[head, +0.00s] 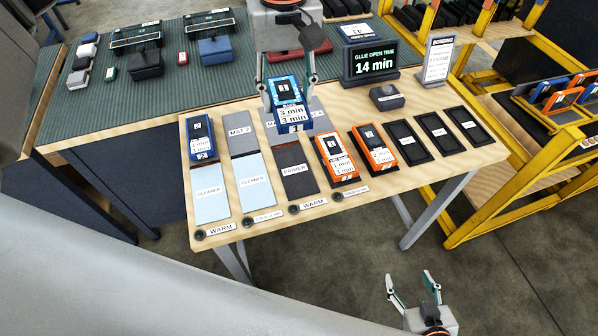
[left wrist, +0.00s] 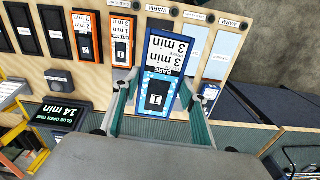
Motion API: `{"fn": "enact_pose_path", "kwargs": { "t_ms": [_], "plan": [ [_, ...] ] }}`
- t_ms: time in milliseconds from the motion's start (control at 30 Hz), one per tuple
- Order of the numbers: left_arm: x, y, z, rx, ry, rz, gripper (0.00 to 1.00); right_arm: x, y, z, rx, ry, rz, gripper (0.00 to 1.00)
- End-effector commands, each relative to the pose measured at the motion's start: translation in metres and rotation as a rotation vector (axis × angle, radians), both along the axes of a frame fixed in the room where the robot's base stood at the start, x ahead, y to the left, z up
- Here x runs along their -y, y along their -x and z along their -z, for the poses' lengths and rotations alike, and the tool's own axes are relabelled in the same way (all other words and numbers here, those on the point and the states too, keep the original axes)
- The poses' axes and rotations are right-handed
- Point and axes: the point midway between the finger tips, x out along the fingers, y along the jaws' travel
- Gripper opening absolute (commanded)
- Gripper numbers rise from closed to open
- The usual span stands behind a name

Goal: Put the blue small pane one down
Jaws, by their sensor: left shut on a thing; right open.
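The blue small pane one (head: 291,127), marked 1 with a "BARE" label and 3 min lines, is held above the table by my left gripper (head: 289,92). The gripper's fingers are shut on its two sides. In the left wrist view the pane (left wrist: 162,98) sits between the fingers, over the table. A grey mat (head: 320,122) lies partly hidden beneath it, beside the mat marked MAT 2 (head: 240,136). Another blue pane, marked 2 (head: 200,150), lies at the table's left. My right gripper (head: 412,284) is open and empty, low in front of the table.
Orange panes (head: 336,160) (head: 375,150) lie to the right, then black trays (head: 410,142). Cleaner pads (head: 211,206) and a primer pad (head: 298,183) line the front. A timer display (head: 370,63) reads 14 min. A yellow rack (head: 485,205) stands at right.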

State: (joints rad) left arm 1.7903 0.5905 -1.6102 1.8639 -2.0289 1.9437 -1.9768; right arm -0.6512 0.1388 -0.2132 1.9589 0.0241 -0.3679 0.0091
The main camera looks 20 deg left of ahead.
Motion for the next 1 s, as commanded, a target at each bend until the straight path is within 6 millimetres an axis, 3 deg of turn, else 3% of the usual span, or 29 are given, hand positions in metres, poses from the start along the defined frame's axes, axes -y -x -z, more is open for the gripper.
{"fn": "enact_pose_path", "kwargs": {
  "t_ms": [167, 700, 1000],
  "plan": [
    [0.012, 0.002, 0.006, -0.008, 0.003, -0.072, 0.16, 0.0, 0.001, 0.006, -0.003, 0.0, 0.0, 0.59],
    [0.012, 0.002, 0.129, -0.008, 0.004, -0.07, 0.16, 0.0, -0.002, 0.005, 0.004, -0.001, 0.0, 0.59],
    [0.012, 0.001, 0.152, -0.004, 0.004, -0.069, 0.16, 0.001, -0.001, 0.008, 0.0, 0.0, 0.0, 0.59]
  ]
}}
